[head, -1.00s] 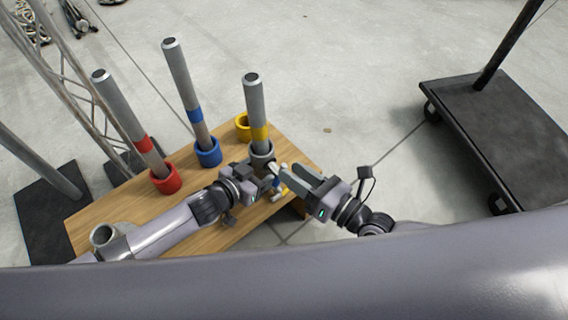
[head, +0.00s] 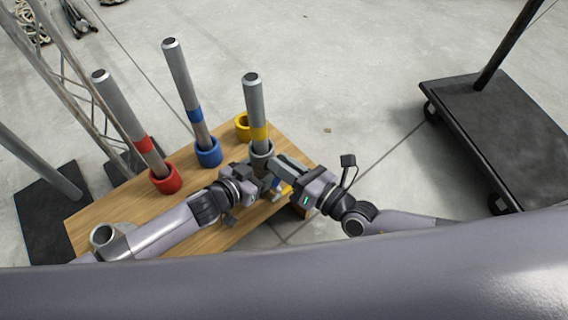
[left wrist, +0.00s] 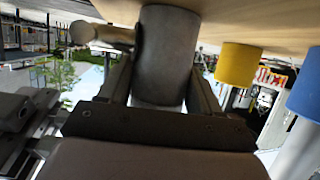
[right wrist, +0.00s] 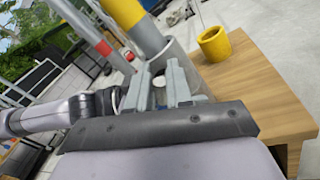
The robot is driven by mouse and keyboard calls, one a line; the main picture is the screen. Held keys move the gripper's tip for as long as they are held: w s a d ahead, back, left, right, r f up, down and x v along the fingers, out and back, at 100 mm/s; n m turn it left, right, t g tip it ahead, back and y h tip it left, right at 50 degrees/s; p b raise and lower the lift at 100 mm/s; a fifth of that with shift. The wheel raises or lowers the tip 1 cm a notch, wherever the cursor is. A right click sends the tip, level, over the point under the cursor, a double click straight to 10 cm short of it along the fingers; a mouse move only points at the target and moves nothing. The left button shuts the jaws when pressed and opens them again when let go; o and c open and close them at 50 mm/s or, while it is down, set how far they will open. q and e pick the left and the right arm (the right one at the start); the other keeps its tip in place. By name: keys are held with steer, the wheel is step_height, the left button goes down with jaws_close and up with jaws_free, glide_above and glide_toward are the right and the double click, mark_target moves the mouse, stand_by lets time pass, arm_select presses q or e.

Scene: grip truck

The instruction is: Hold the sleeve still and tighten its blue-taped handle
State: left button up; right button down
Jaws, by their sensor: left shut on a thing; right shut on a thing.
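The grey sleeve (head: 262,149) stands on the wooden table with a yellow-banded grey pole (head: 255,101) upright in it. My left gripper (left wrist: 165,85) is shut around the sleeve, whose grey wall (left wrist: 166,50) fills the gap between its fingers in the left wrist view. A grey handle (left wrist: 110,35) sticks out from the sleeve's side in that view. My right gripper (head: 276,168) is shut on the handle beside the sleeve; a pale end (right wrist: 159,78) shows between its fingers in the right wrist view.
Red (head: 165,180) and blue (head: 208,153) sleeves hold banded poles to the left on the table (head: 150,215). A yellow ring (head: 242,122) is empty behind the grey sleeve. An empty grey tube (head: 104,236) stands front left. A black cart (head: 500,120) is at right.

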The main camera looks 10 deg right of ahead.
steer(key=shift+f, duration=0.1)
steer(key=m, duration=0.4)
steer(key=shift+w+d+f+t, duration=0.1)
steer(key=shift+d+f+t, duration=0.1)
steer(key=shift+f+t, duration=0.15)
steer(key=shift+d+f+m+t, duration=0.1)
steer(key=shift+f+m+t, duration=0.1)
steer(key=shift+m, duration=0.7)
steer(key=shift+d+f+m+t, duration=0.1)
steer(key=shift+m+t, duration=0.05)
steer(key=shift+m, duration=0.75)
steer(key=shift+a, duration=0.1)
steer(key=c, duration=1.1)
jaws_free()
steer(key=shift+c, duration=0.2)
steer(key=shift+w, duration=0.1)
steer(key=shift+r, duration=0.2)
